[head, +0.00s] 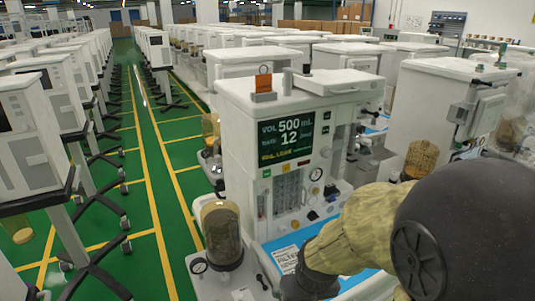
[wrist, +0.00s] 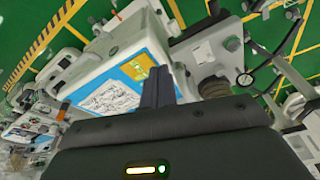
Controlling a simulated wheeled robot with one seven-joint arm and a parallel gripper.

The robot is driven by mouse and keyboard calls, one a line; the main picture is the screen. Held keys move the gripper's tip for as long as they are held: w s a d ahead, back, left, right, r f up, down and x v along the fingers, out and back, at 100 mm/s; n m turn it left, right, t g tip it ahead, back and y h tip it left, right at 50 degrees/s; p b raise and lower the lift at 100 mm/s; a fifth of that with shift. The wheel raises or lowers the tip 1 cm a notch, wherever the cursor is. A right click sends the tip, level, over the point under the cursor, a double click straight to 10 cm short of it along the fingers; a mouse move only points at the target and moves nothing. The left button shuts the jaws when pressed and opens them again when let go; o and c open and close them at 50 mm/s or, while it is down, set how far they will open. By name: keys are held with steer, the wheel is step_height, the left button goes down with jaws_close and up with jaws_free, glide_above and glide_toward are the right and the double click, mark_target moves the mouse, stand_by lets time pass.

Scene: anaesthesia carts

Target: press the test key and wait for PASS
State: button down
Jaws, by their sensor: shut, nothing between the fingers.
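The nearest anaesthesia cart (head: 232,140) is white and stands in the middle of the head view. Its dark screen (head: 286,139) reads VOL 500 mL and a rate of 12, with a smaller yellow-green line below that I cannot read surely. No PASS shows legibly. Small controls and gauges sit below and beside the screen; I cannot tell which is the test key. My gripper (head: 308,285) is low in front of the cart, over its blue worktop (head: 349,283). In the wrist view my gripper's fingers (wrist: 157,72) are together and empty, beside a blue panel with a white printed sheet (wrist: 112,97).
A clear-domed canister (head: 222,235) stands at the cart's front left. More carts (head: 440,110) stand close behind and to the right. A row of white units (head: 30,130) on wheeled stands lines the left. The green aisle (head: 165,190) between is clear.

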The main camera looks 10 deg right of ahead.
mark_target(267, 174)
steer(key=w+r+t+p, duration=0.1)
steer(key=w+r+p, duration=0.4)
steer(key=r+p, duration=0.35)
steer(key=w+d+f+t+h+p, duration=0.1)
steer(key=w+f+t+h, duration=0.15)
steer(key=w, duration=0.45)
steer(key=w+d+f+t+h+p, duration=0.1)
steer(key=w+d+t+h, duration=0.2)
steer(key=w, duration=0.4)
steer(key=w+a+r+n+t+h, duration=0.3)
steer(key=w+r+n+t, duration=0.1)
steer(key=t, duration=0.3)
steer(key=shift+r, duration=0.85)
steer(key=shift+w+a, duration=0.1)
steer(key=shift+a, duration=0.05)
steer(key=w+a, duration=0.2)
steer(key=w, duration=0.6)
steer(key=shift+w+a, duration=0.15)
steer(key=shift+a, duration=0.15)
